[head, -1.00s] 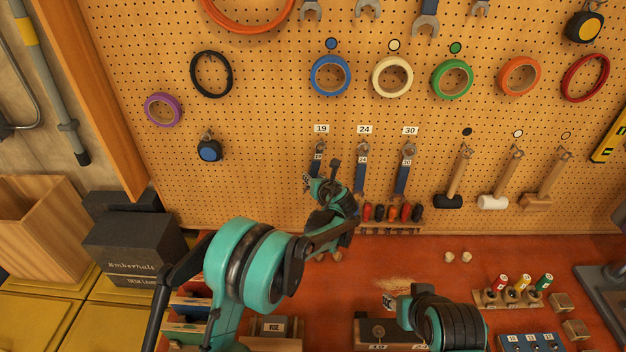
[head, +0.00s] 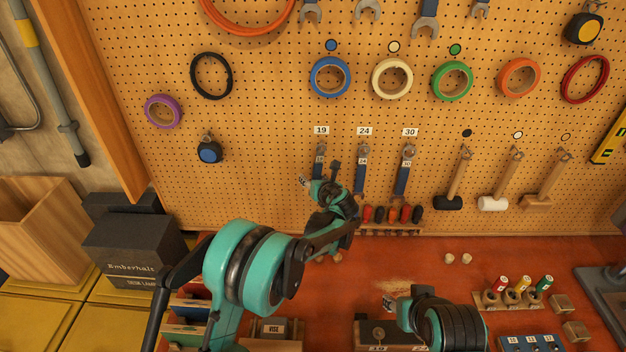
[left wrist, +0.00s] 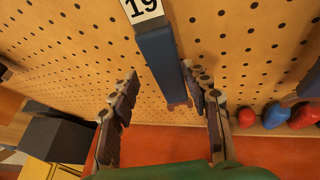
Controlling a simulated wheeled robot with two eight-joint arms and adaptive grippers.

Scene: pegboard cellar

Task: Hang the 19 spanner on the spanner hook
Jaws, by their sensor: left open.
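The 19 spanner (head: 320,162) has a blue handle and hangs upright on the pegboard under the white 19 label (head: 321,130). Its top is at the hook there; the fine contact is too small to tell. My left gripper (head: 319,174) is at the spanner's lower part, which it partly hides in the head view. In the left wrist view the open fingers (left wrist: 166,97) stand apart on either side of the blue handle (left wrist: 158,55), with visible gaps. My right gripper (head: 389,303) is low over the bench, well away from the spanner; its jaw state is unclear.
The 24 spanner (head: 361,172) and 30 spanner (head: 404,174) hang close to the right. Screwdrivers (head: 392,214) stand in a rack below them. Hammers and mallets (head: 455,180) hang farther right. Pegboard left of the 19 spanner is mostly bare.

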